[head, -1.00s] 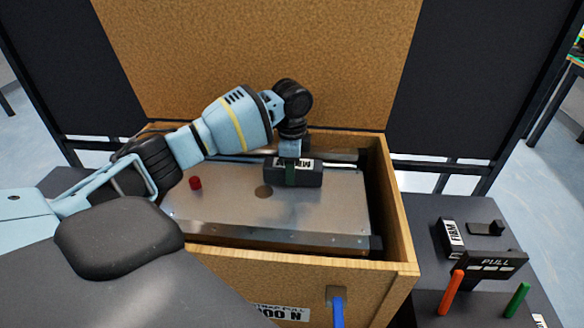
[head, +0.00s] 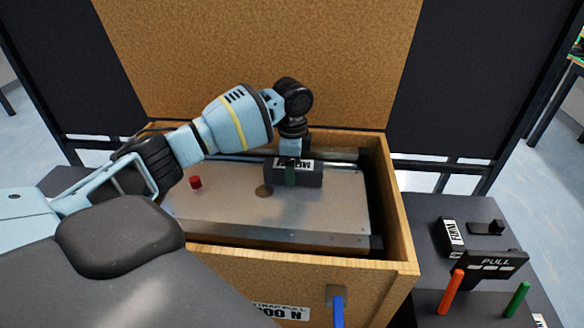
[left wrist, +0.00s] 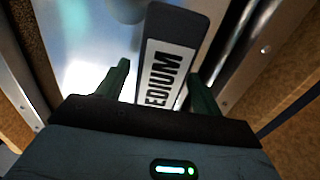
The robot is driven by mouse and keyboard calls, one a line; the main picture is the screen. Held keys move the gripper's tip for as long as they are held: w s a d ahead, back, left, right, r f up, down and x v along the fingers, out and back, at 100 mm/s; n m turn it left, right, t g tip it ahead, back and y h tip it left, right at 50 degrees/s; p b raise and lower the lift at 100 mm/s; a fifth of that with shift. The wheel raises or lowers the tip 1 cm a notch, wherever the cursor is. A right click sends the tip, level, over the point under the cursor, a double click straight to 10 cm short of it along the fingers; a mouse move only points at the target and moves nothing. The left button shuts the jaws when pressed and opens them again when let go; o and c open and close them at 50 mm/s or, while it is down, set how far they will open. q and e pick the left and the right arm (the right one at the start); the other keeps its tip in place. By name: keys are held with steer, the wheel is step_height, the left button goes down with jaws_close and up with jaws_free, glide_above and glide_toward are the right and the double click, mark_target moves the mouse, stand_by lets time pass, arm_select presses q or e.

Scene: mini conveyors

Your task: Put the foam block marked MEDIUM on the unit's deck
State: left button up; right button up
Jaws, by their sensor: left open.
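The dark foam block marked MEDIUM (head: 307,176) rests on the unit's metal deck (head: 225,208), towards the back right, inside the wooden box. Its white label reads partly in the left wrist view, where the block (left wrist: 178,24) lies between the fingers. My left gripper (head: 291,171) is at the block from above. Its two green fingers (left wrist: 158,84) stand open, one on each side of the block, with a clear gap at the left finger. My right gripper is not in view.
At right, a dark side table (head: 425,225) holds a block marked FIRM (head: 452,237), a PULL sign (head: 492,264), and orange and green handles.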

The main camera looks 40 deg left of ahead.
arm_select(q)
step_height(320, 180, up, 12)
steer(key=shift+f+p, duration=0.15)
steer(key=shift+p, duration=0.2)
stand_by(0.6)
